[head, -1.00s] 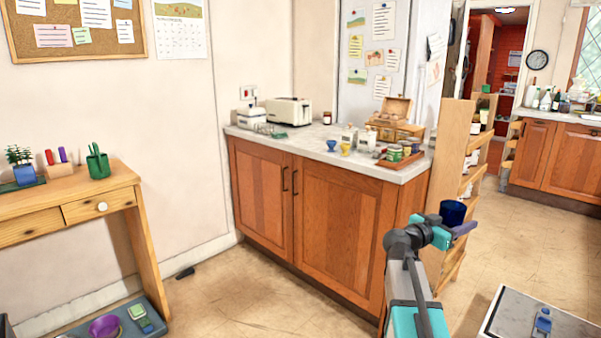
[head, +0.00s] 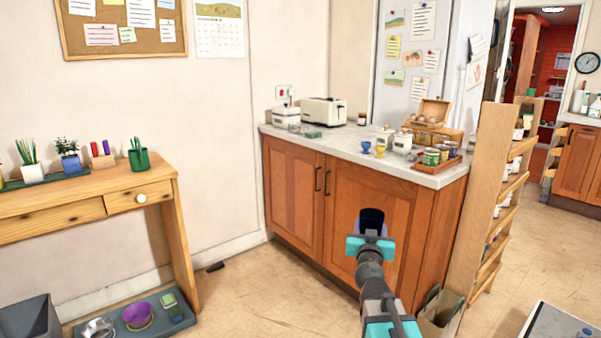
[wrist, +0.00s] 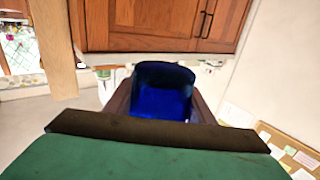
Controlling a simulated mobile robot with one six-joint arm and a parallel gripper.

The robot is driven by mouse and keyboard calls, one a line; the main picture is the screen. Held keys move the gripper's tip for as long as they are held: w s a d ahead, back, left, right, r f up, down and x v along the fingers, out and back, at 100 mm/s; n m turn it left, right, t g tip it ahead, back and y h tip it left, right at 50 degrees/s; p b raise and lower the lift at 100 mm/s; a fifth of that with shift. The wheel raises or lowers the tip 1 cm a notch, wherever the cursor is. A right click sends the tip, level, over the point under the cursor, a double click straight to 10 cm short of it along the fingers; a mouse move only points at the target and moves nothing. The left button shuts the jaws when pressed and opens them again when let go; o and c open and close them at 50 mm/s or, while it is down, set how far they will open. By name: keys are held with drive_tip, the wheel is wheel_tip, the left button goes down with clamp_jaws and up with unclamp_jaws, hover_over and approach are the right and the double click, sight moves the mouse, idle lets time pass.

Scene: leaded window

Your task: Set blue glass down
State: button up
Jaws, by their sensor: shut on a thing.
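The blue glass (head: 372,219) is dark blue and held in my gripper (head: 371,234) in front of the brown cabinet doors in the head view. In the wrist view the blue glass (wrist: 162,92) sits between the two dark fingers of my gripper (wrist: 160,108), which are shut on it. The glass is in the air, below the level of the countertop (head: 350,152) in the head view. Its lower part is hidden by the gripper in the head view.
The counter holds a toaster (head: 323,112), small yellow and blue cups, a tray of jars (head: 436,160) and a wooden box (head: 433,112); its front left is clear. A wooden table (head: 75,205) with plants stands left. A tall wooden rack (head: 470,200) stands right of the cabinet.

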sight(361, 216)
drive_tip(key=shift+s+a+r+n+y, duration=0.15)
drive_tip(key=shift+a+r+n+y, duration=0.65)
drive_tip(key=shift+a+r+y, duration=0.75)
drive_tip(key=shift+n+y, duration=0.4)
drive_tip(key=shift+y, duration=0.05)
drive_tip(key=shift+a+r, duration=0.2)
drive_tip(key=shift+r, duration=0.6)
drive_tip(key=shift+a+r, duration=0.25)
drive_tip(key=shift+r, duration=0.55)
drive_tip(key=shift+a+r, duration=0.2)
drive_tip(key=shift+r, duration=0.6)
